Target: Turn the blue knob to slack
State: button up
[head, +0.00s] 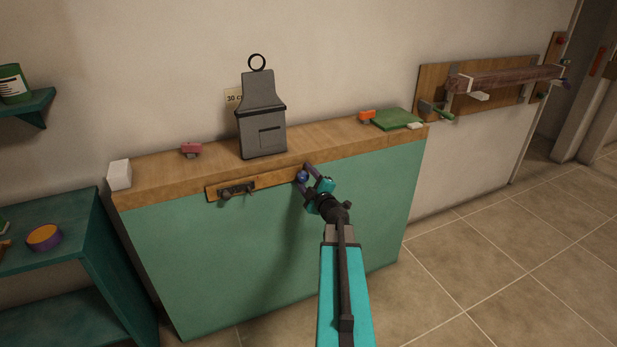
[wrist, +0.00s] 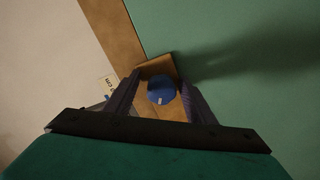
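The blue knob (head: 302,176) sits at the right end of a wooden strip on the front of the green cabinet. In the wrist view the blue knob (wrist: 161,90) shows face-on, with a small pale mark near its lower edge. My gripper (head: 307,172) is at the knob. In the wrist view my gripper (wrist: 160,92) has its two dark fingers apart, one on each side of the knob. A gap shows on both sides, so the fingers do not seem to touch it. The wooden strip (head: 268,181) also carries a dark fitting (head: 237,190) at its left end.
On the wooden top (head: 320,134) stand a grey case with a ring (head: 262,128), a white block (head: 119,174), a pink item (head: 191,149), an orange item (head: 366,116) and a green pad (head: 396,118). A teal shelf unit (head: 92,258) stands left. The floor at right is clear.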

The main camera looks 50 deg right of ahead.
jog(key=shift+s+a, duration=0.15)
jog(key=p+v, duration=0.8)
jog(key=v, duration=0.5)
jog(key=shift+s+p, duration=0.2)
jog(key=shift+p, duration=0.1)
dwell(0.7)
dwell(0.7)
